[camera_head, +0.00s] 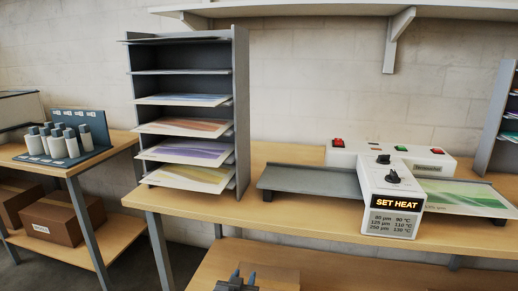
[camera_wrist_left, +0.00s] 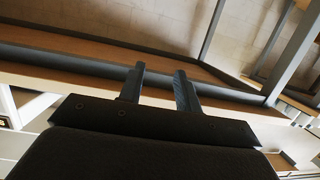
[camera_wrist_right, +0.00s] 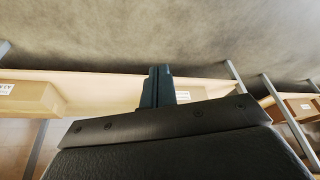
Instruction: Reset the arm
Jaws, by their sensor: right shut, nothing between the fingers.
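My left gripper (camera_head: 236,279) shows at the bottom edge of the head view, in front of the table and below its top. In the left wrist view its two dark fingers (camera_wrist_left: 160,88) stand apart with nothing between them. My right gripper is out of the head view. In the right wrist view its fingers (camera_wrist_right: 158,86) are together and empty, with a lower shelf and boxes beyond them. The white laminator (camera_head: 392,196) stands on the table, its display reading SET HEAT. A green printed sheet (camera_head: 460,194) lies at its right side.
A grey tray (camera_head: 310,183) extends left of the laminator. A grey rack (camera_head: 241,110) with several printed sheets stands on the table (camera_head: 290,225). A side table at left holds white bottles (camera_head: 55,143) before a blue panel, with brown boxes (camera_head: 52,218) beneath. A shelf (camera_head: 330,10) hangs above.

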